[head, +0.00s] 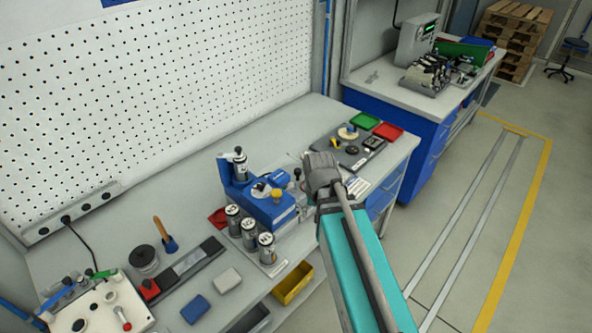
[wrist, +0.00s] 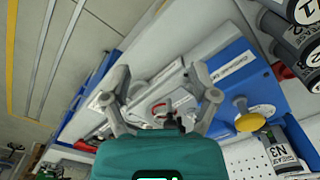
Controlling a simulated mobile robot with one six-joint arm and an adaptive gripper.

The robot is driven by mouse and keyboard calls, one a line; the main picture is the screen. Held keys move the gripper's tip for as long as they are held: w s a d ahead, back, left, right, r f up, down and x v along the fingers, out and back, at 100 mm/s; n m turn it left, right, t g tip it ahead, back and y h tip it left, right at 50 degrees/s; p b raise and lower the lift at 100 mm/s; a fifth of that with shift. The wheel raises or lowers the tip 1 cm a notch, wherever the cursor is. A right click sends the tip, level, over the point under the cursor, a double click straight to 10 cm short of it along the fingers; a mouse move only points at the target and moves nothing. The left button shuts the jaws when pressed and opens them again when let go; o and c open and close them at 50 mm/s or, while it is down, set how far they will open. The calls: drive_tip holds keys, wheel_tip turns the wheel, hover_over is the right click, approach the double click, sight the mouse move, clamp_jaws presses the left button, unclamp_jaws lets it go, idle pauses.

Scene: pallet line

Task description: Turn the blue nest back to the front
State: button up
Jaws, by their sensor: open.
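A blue fixture (head: 268,208) stands mid-bench in the head view, with a yellow knob (head: 277,195) on top. At its back left, a blue holder (head: 232,177) carries an upright silver canister (head: 240,165); I cannot tell whether this holder is the blue nest. The fixture (wrist: 238,75), the yellow knob (wrist: 247,118) and a canister marked N3 (wrist: 284,155) also show in the wrist view. My gripper (head: 318,170) is just right of the fixture. Its fingers (wrist: 162,105) are open around a small dark upright part (wrist: 172,122); I see no grip on it.
Several silver canisters (head: 250,234) stand close in front of the fixture. A dark board with parts (head: 350,148) and green (head: 364,121) and red trays (head: 388,131) lie behind my gripper. A yellow bin (head: 293,284) sits under the bench edge.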

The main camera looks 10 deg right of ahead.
sight(298, 170)
drive_tip(key=w+r+m+p, duration=0.1)
drive_tip(key=w+m, duration=0.1)
drive_tip(key=w, duration=0.2)
drive_tip(key=w+r+m+p, duration=0.1)
drive_tip(key=w+m, duration=0.2)
drive_tip(key=w, duration=0.1)
drive_tip(key=w+r+m+p, duration=0.1)
drive_tip(key=w+m, duration=0.2)
drive_tip(key=w, duration=0.2)
drive_tip(key=shift+r, duration=0.3)
drive_tip(key=w+r+m+p, duration=0.3)
drive_tip(key=w+m, duration=0.7)
drive_tip(key=w, duration=0.3)
drive_tip(key=shift+w+r+p, duration=0.2)
drive_tip(key=shift+w+p, duration=0.1)
drive_tip(key=shift+w, duration=0.05)
drive_tip(key=shift+f, duration=0.15)
wheel_tip(298, 170, down, 14)
drive_tip(key=b, duration=1.3)
drive_tip(key=shift+r+b, duration=0.25)
drive_tip(key=shift+b, duration=0.1)
